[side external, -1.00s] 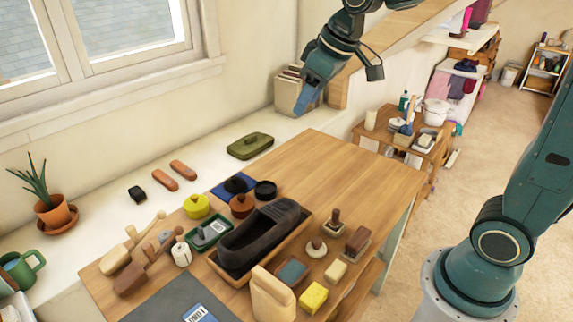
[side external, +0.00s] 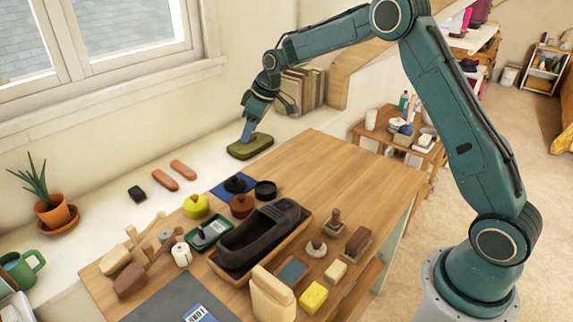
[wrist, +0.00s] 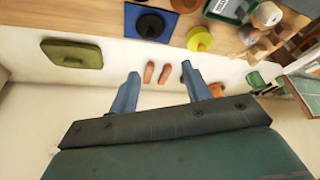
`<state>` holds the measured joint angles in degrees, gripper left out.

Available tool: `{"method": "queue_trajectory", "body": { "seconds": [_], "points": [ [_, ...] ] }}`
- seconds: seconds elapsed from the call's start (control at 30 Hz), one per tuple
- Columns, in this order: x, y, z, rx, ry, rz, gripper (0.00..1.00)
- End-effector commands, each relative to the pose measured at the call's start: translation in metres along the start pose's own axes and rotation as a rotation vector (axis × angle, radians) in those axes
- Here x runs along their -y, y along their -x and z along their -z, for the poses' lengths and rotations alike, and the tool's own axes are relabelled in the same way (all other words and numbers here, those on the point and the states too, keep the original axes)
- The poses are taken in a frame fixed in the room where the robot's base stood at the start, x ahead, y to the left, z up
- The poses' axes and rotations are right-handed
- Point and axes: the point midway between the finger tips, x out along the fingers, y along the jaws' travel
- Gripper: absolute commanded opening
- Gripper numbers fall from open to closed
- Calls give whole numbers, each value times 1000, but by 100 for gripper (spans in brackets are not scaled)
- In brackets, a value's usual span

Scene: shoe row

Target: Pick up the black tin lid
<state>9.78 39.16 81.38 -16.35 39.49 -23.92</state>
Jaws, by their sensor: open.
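The black lid (side external: 236,184), round with a raised knob, lies on a blue square (side external: 218,190) at the table's back edge. It also shows at the top of the wrist view (wrist: 150,25). My gripper (side external: 246,138) is well behind it, over the pale ledge beside the olive lidded box (side external: 250,146). In the wrist view my gripper (wrist: 161,72) has its two blue fingers wide apart with nothing between them. I cannot tell its exact height above the ledge.
A yellow knobbed lid (side external: 196,206), a brown knobbed lid (side external: 242,206) and a black round tin (side external: 265,190) sit near the black lid. A dark shoe (side external: 262,232) stands in a tray in front. Two orange-brown pieces (side external: 183,169) lie on the ledge.

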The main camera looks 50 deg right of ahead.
Motion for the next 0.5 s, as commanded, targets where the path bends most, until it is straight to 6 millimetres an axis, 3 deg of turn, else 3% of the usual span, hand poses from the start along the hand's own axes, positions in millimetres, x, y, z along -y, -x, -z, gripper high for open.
{"method": "queue_trajectory", "body": {
  "seconds": [0.03, 0.2, 0.5],
  "points": [
    [-6, -16, -1, 3, 7, 8, 48],
    [-19, -52, -1, 2, 33, 25, 48],
    [-26, -74, -2, -2, 49, 34, 48]
  ]
}}
